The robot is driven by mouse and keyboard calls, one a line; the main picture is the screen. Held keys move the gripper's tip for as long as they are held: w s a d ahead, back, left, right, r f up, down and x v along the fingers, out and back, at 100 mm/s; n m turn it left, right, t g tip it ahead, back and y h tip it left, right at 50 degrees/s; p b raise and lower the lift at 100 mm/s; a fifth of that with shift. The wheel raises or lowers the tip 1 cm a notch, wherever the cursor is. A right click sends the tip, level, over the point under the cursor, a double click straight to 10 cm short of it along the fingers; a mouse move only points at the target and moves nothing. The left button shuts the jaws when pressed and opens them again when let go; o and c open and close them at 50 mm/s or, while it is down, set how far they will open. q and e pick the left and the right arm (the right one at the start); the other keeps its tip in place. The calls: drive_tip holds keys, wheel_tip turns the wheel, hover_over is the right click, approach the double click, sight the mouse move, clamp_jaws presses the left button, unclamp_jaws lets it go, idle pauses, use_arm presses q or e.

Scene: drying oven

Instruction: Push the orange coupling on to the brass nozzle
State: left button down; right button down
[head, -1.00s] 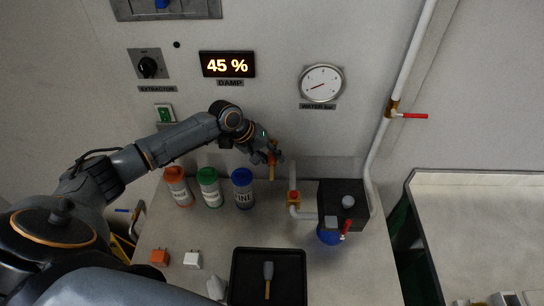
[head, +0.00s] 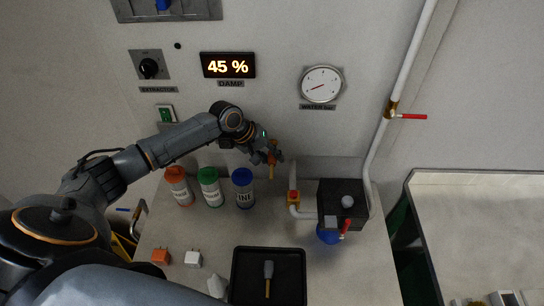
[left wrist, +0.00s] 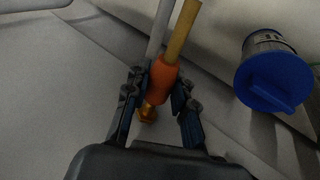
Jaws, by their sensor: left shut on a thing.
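The orange coupling (left wrist: 162,82) sits between the fingers of my left gripper (left wrist: 160,78) in the left wrist view. My left gripper is shut on it. A tan hose (left wrist: 183,32) runs out of its upper end in that view. The brass nozzle (left wrist: 148,113) shows just past the coupling's other end, roughly in line with it. I cannot tell how far the coupling is over the nozzle. In the head view my left gripper (head: 269,152) is close to the wall, with the coupling (head: 272,158) in it and the hose (head: 271,172) hanging below. My right gripper is not in view.
Orange, green and blue-lidded bottles (head: 178,187) (head: 209,188) (head: 243,189) stand below my left arm. A white pipe with a red-handled valve (head: 293,197) and a black box (head: 342,205) are to the right. A black tray (head: 240,297) lies at the front.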

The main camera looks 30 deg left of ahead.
use_arm(q)
drive_tip(key=shift+w+a+b, duration=0.3)
drive_tip(key=shift+w+a, duration=0.05)
drive_tip(key=shift+w, duration=0.35)
drive_tip(key=shift+w+a+b, duration=0.25)
drive_tip(key=shift+w+a, duration=0.05)
drive_tip(key=shift+w, duration=0.4)
drive_tip(key=shift+s+d, duration=0.1)
drive_tip(key=shift+s, duration=0.1)
idle(0.3)
drive_tip(key=shift+s+d+p, duration=0.25)
drive_tip(key=shift+s+p, duration=0.05)
drive_tip(key=shift+s, duration=0.2)
drive_tip(key=shift+s+d+p, duration=0.2)
drive_tip(key=shift+s+p, duration=0.1)
drive_tip(key=shift+s, duration=0.15)
drive_tip(key=shift+w+a+b, duration=0.25)
drive_tip(key=shift+w+b, duration=0.1)
drive_tip(key=shift+w, duration=0.2)
drive_tip(key=shift+w+a+b, duration=0.25)
drive_tip(key=shift+w+b, duration=0.1)
drive_tip(key=shift+w, duration=0.2)
idle(1.0)
drive_tip(key=c, duration=1)
unclamp_jaws()
drive_tip(key=shift+c, duration=0.2)
drive_tip(key=v, duration=1.2)
